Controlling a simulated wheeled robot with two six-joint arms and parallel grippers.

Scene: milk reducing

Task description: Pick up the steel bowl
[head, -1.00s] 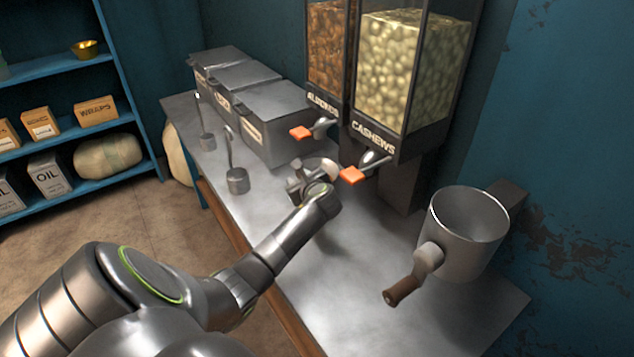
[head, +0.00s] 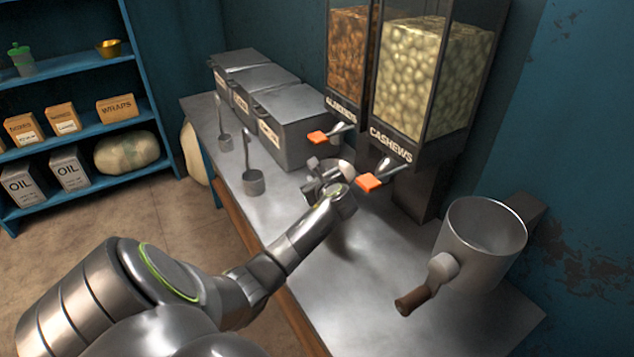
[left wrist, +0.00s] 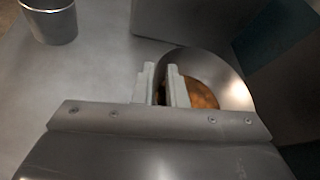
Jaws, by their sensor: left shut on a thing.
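The steel bowl (left wrist: 229,76) shows in the left wrist view just beyond my gripper, with something orange-brown inside it. My left gripper (left wrist: 161,88) is shut on the bowl's rim, one finger on each side of the wall. In the head view my left gripper (head: 328,187) is over the counter below the dispensers, and the bowl (head: 340,167) shows only in part behind it. I cannot tell whether the bowl touches the counter. My right gripper is not in view.
The almond dispenser (head: 347,60) and cashew dispenser (head: 432,75) stand close behind the bowl. Lidded steel bins (head: 293,117) and two ladles (head: 254,181) are further along the counter (head: 365,290). A cranked metal pot (head: 480,245) stands at right. The front counter is clear.

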